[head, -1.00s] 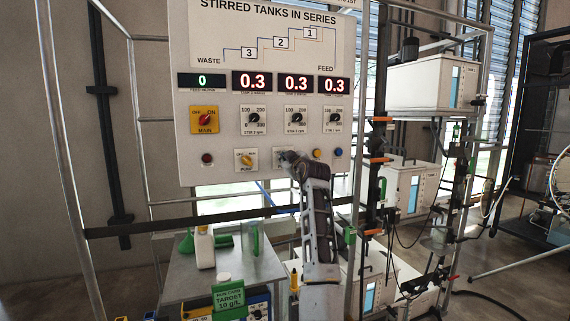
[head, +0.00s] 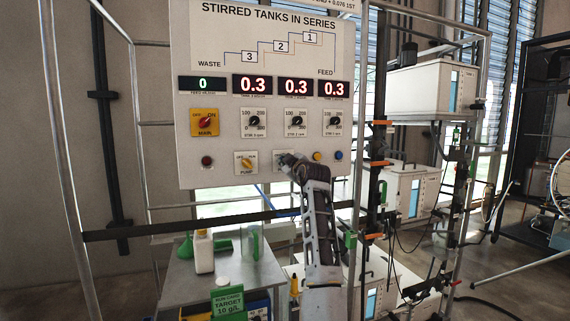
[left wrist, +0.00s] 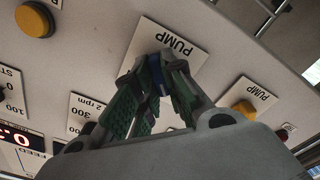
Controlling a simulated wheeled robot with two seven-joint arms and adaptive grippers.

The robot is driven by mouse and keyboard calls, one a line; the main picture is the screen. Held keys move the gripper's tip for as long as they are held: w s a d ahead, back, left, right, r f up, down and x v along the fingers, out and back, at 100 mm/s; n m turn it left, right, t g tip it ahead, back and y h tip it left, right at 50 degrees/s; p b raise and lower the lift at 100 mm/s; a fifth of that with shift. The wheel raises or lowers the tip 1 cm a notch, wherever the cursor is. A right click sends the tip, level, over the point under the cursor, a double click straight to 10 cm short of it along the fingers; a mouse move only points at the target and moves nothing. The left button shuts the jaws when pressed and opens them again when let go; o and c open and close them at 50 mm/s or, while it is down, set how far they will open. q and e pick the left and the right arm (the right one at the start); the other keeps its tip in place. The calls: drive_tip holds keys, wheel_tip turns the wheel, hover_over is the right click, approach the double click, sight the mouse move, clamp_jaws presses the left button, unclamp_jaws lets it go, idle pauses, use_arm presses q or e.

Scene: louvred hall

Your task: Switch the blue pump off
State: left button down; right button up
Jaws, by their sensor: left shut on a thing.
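The blue pump knob (left wrist: 156,76) sits on a white plate marked PUMP (left wrist: 174,42) on the panel, and is mostly covered by my fingers. My left gripper (left wrist: 160,70) is shut on this knob, with one green-padded finger on each side. In the head view my left gripper (head: 285,160) is against the same plate, hiding the knob there. The knob's pointing direction cannot be made out. My right gripper is not in view.
Beside it is a yellow pump knob (head: 246,162) on its own plate. Above are the main switch (head: 205,122) and three stirrer dials (head: 297,122). An orange button (head: 317,156) and a blue button (head: 338,155) are close on the right. A bench (head: 264,274) stands below.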

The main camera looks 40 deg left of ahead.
use_arm(q)
drive_tip(key=c, duration=1.9)
unclamp_jaws()
drive_tip(key=shift+c, duration=0.2)
drive_tip(key=o, duration=0.5)
drive_tip(key=shift+w+f, duration=0.1)
drive_tip(key=shift+w, duration=0.05)
drive_tip(key=b+v, duration=0.2)
drive_tip(key=v, duration=0.5)
drive_tip(key=shift+d, duration=0.1)
drive_tip(key=shift+v, duration=3.7)
